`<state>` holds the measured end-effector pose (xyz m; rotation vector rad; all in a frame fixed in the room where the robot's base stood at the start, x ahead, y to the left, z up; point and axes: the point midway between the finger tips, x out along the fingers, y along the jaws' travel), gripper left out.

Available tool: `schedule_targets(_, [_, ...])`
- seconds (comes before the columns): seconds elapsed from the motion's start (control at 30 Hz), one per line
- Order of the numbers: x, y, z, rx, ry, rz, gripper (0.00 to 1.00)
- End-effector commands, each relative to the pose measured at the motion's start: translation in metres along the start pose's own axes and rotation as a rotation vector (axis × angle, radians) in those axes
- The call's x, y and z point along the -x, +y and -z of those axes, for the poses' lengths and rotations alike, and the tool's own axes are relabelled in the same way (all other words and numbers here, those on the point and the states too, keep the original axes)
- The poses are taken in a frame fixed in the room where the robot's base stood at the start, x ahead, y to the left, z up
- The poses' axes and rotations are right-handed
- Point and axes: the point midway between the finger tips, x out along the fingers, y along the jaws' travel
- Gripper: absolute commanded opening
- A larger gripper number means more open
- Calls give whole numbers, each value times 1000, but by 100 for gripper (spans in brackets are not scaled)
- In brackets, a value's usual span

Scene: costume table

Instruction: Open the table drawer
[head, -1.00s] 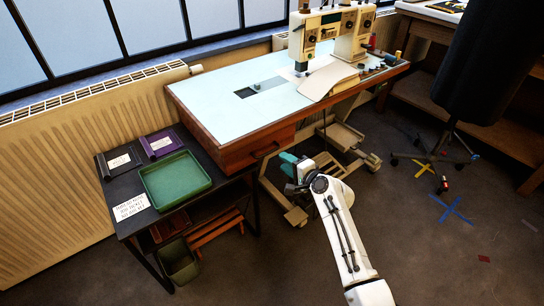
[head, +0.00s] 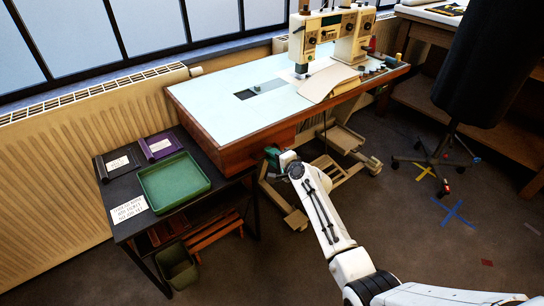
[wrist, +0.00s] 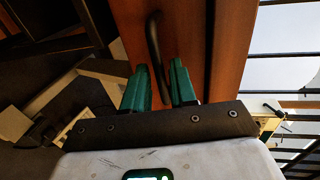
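The table (head: 225,103) has a pale blue top and a wooden drawer front (head: 240,152) under its near left end. The drawer looks shut. My gripper (head: 271,154) is at the right part of this front, and it hides the handle in the head view. In the wrist view, the dark bar handle (wrist: 153,38) stands out from the reddish wood. The two green fingers of my gripper (wrist: 160,64) are apart, with the handle's lower part reaching between their tips. I cannot tell whether either finger touches it.
A dark side table (head: 128,228) with a green tray (head: 175,178) stands close on the left. A sewing machine (head: 330,22) stands on the table. The floor (head: 420,250) in front is mostly clear.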

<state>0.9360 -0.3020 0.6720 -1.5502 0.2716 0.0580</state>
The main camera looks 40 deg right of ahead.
Motion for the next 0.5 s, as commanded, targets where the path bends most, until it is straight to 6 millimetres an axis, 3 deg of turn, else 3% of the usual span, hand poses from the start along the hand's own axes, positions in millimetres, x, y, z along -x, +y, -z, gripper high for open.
schedule_targets(0.27, [0,0,0,0,0,0,0])
schedule_targets(0.5, [0,0,0,0,0,-1,0])
